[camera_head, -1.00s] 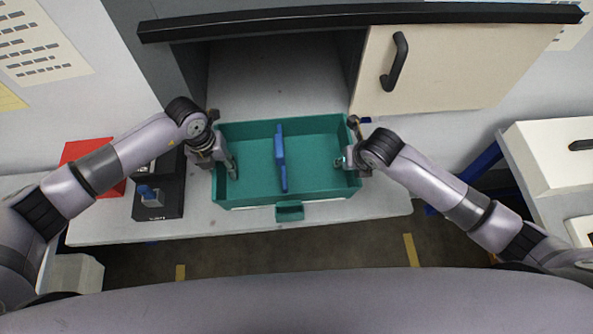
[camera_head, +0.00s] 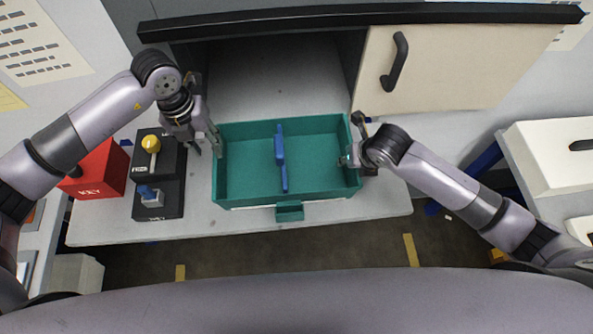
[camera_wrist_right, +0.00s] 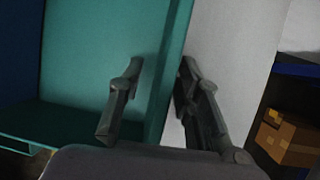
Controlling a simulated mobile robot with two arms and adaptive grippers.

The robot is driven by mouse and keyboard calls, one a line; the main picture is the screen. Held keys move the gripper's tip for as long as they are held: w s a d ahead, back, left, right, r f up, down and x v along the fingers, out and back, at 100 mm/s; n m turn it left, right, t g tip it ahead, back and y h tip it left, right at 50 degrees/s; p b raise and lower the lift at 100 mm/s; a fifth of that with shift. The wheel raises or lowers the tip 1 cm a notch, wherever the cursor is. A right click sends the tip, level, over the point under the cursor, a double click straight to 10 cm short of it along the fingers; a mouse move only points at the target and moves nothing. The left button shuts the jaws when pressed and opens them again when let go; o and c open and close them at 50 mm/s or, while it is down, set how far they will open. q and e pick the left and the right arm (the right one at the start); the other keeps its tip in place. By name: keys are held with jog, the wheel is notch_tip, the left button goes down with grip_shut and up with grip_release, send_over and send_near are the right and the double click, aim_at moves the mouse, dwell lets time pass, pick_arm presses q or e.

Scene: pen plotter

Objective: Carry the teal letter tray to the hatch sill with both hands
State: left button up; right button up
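The teal letter tray (camera_head: 245,203) rests level on the grey ledge in front of the hatch opening, with a blue divider-like piece (camera_head: 281,160) inside. My left gripper (camera_head: 207,150) is open and empty, just outside or above the tray's upper left corner; whether it touches is unclear. My right gripper (camera_head: 357,162) is open around the tray's right wall, one finger inside and one outside. In the right wrist view, my right gripper (camera_wrist_right: 160,75) has visible gaps beside the teal wall (camera_wrist_right: 166,75).
The grey ledge (camera_head: 100,225) has a red box (camera_head: 103,172) and a black control box with a yellow knob (camera_head: 150,143) at left. A cream hatch door (camera_head: 450,70) with a black handle stands right of the opening. The hatch floor (camera_head: 275,80) behind the tray is clear.

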jog(key=v, duration=0.9)
pick_arm(q)
jog(key=shift+s+f, duration=0.1)
pick_arm(e)
jog(key=shift+s, duration=0.1)
